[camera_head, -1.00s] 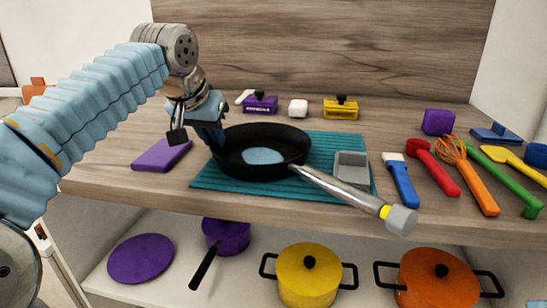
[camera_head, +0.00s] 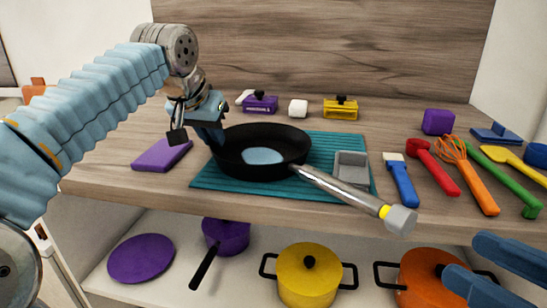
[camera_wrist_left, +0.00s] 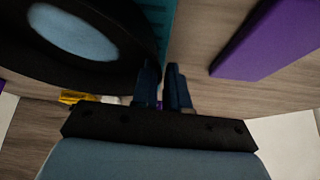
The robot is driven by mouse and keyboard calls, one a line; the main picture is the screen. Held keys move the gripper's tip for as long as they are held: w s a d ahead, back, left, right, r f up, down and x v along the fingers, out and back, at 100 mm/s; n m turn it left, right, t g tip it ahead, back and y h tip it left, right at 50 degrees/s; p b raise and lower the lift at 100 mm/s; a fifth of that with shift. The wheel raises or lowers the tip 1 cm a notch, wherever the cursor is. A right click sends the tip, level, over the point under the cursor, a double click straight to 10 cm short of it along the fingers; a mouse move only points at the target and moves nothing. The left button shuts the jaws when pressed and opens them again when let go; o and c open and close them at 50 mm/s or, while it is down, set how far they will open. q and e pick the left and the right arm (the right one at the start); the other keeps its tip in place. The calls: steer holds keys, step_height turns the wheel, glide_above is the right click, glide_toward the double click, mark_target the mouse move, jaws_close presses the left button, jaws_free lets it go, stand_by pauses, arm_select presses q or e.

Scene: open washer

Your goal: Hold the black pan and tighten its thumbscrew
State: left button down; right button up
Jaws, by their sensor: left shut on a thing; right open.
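The black pan (camera_head: 262,168) sits on a teal mat (camera_head: 215,183), with a light blue disc in its middle. Its metal handle (camera_head: 335,186) points toward the front right, past the counter edge. At the handle's end are a yellow ring (camera_head: 384,211) and a grey faceted knob (camera_head: 400,220), which looks like the thumbscrew. My left gripper (camera_head: 217,146) is shut on the pan's left rim; the left wrist view shows its fingers (camera_wrist_left: 163,85) beside the dark pan (camera_wrist_left: 100,75). My right gripper (camera_head: 461,256) is open and empty at the lower right, below and right of the knob.
A grey tray (camera_head: 351,168) lies beside the handle, with a blue-handled brush (camera_head: 401,182) and several utensils to its right. A purple block (camera_head: 162,155) lies left of the pan. Yellow (camera_head: 309,275) and orange (camera_head: 425,270) pots stand on the shelf below.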

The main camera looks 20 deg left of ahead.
mark_target(409, 226)
arm_select(q)
steer(key=shift+f, duration=0.35)
arm_select(e)
steer(key=shift+m, duration=0.6)
steer(key=shift+s+a+r+x, duration=0.1)
steer(key=shift+s+r+x, duration=0.1)
steer(key=shift+x, duration=1)
steer(key=shift+s+a+r+x, duration=0.1)
steer(key=shift+a+r+x, duration=0.1)
steer(key=shift+x, duration=1)
steer(key=shift+s+a+r+x, duration=0.1)
steer(key=shift+r+x, duration=0.1)
steer(key=shift+x, duration=1)
steer(key=shift+s, duration=0.1)
